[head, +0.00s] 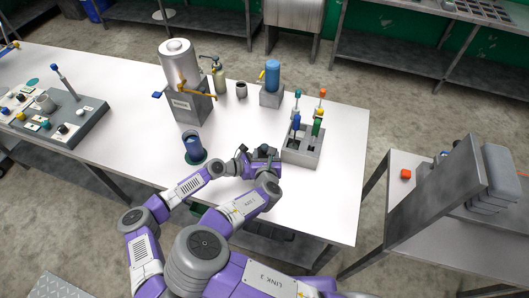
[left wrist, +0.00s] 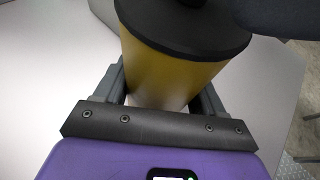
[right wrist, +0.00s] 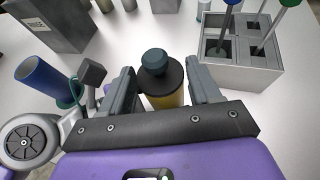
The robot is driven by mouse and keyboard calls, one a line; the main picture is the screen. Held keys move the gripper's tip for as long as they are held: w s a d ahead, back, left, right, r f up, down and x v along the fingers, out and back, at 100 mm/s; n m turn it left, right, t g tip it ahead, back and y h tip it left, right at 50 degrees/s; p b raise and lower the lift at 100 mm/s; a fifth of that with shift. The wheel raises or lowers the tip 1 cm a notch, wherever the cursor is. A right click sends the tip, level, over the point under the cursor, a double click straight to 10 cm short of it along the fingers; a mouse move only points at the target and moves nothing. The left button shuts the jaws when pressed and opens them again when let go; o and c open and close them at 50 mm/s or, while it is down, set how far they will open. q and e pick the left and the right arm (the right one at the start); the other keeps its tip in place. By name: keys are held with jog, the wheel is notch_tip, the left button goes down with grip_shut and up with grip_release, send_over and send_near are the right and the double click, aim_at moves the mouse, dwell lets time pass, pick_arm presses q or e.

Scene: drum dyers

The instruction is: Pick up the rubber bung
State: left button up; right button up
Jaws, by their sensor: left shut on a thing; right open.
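The rubber bung is likely the dark teal stopper (right wrist: 153,60) on the black top (right wrist: 165,76) of a yellow container (right wrist: 166,99) in the right wrist view. My right gripper (right wrist: 162,84) is open, its fingers on either side of the container's top and bung, with no clear contact. My left gripper (left wrist: 163,95) is shut on the yellow container, which also fills the left wrist view (left wrist: 165,65). In the head view, both arms meet near the table's front, my right gripper (head: 262,155) beside my left, largely hiding the container.
A grey compartment box (head: 301,157) with coloured-handled tools stands just right of the grippers. A blue cup (head: 193,147) on a green base stands left. A grey dispenser (head: 190,105) and a blue cylinder on a block (head: 272,78) stand behind. The table's right end is clear.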

aim_at(264, 144)
jog(key=shift+a+r+x, duration=0.15)
jog(key=shift+r+x, duration=0.05)
jog(key=shift+x, duration=1.3)
jog(key=shift+a+r+x, duration=0.1)
jog(key=shift+r+x, duration=0.05)
jog(key=shift+x, duration=1.3)
jog(key=shift+w, duration=0.1)
jog(key=c, duration=1.1)
notch_tip(264, 144, up, 10)
jog(key=shift+r, duration=0.1)
pick_arm(q)
jog(key=o, duration=1.3)
